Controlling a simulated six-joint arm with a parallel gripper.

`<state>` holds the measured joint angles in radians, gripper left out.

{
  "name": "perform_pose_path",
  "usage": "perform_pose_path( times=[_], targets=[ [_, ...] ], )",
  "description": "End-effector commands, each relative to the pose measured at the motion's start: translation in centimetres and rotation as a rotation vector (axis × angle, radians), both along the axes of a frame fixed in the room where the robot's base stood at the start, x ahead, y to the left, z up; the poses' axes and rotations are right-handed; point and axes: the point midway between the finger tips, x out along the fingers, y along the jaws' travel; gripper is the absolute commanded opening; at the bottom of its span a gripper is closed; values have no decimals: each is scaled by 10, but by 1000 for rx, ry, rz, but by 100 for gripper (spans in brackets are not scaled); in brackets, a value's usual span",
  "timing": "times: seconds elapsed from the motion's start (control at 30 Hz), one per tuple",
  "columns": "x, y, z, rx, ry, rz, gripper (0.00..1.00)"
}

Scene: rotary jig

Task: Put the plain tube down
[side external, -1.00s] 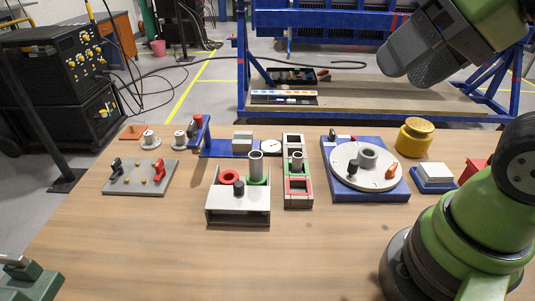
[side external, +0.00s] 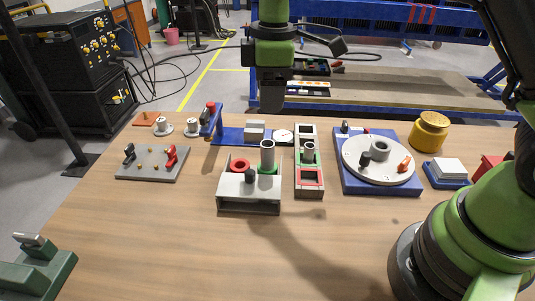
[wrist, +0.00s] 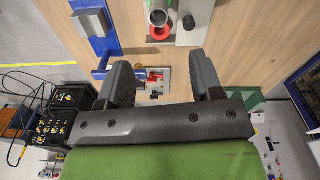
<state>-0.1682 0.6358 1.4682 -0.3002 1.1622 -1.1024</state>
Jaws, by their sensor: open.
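A grey tube (side external: 267,155) stands upright in a green ring on the light grey stand (side external: 249,203), beside a red ring (side external: 240,166) and a black knob (side external: 250,177). I cannot tell which is the plain tube. My gripper (side external: 270,104) hangs above and behind the stand, apart from both tubes. In the wrist view my gripper (wrist: 164,80) is open with nothing between its fingers; the stand's tube (wrist: 157,16) shows at the top edge.
A blue base with a white turntable (side external: 357,172) is right of the rack, with a yellow weight (side external: 429,132) behind. A grey plate with red and black clamps (side external: 152,168) is at left. A blue fixture (side external: 229,137) stands behind the stand. The front table is clear.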

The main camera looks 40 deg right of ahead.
Motion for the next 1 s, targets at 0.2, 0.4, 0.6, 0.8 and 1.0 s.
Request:
perform_pose_path(
  times=[0.2,0.4,0.6,0.8,1.0],
  targets=[
    [9,4,-31,-24,45,105,60],
    [9,4,-61,-26,48,109,60],
    [8,3,-78,-24,45,106,60],
    [5,0,-108,-25,48,106,60],
    [6,0,-125,-24,41,105,60]
  ],
)
